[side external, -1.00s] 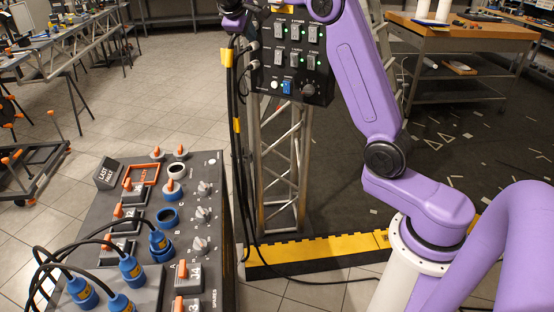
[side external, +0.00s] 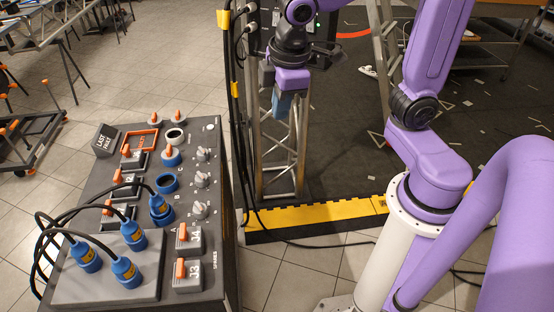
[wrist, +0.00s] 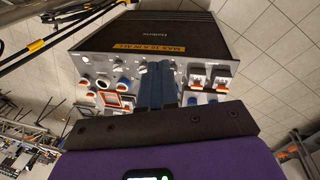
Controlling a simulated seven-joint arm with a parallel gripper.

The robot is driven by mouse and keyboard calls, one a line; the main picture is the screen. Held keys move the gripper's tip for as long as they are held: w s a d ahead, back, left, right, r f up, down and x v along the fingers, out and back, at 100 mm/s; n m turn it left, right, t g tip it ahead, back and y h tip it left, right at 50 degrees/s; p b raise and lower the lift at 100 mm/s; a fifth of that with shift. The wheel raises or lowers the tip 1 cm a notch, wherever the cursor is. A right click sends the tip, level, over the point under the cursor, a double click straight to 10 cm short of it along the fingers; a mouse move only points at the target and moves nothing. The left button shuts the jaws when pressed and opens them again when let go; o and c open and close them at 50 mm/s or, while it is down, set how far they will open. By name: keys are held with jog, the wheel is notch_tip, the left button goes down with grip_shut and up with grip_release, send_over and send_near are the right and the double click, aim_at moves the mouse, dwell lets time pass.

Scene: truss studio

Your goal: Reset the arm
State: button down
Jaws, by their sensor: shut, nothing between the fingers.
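My gripper (side external: 282,106) hangs at the upper middle of the side external view, in front of the truss post and to the right of the console. It points down, with blue fingers. In the wrist view my gripper (wrist: 157,70) shows its two blue fingers side by side and shut, with nothing held. They overlap part of the console face behind them in that picture. My gripper is apart from the console in the side view.
The dark console (side external: 205,262) carries switches, knobs, blue sockets and cabled blue plugs (side external: 124,270). A metal truss post (side external: 262,170) rises from a yellow-black floor strip (side external: 300,222). Black cables run beside the post.

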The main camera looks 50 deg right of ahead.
jog(key=s+d+f+n+g, duration=0.1)
jog(key=s+f, duration=0.1)
jog(key=s, duration=0.5)
jog(key=s+d+f+y, duration=0.1)
jog(key=s+f, duration=0.2)
jog(key=s, duration=0.4)
jog(key=shift+s+d+n+g, duration=0.4)
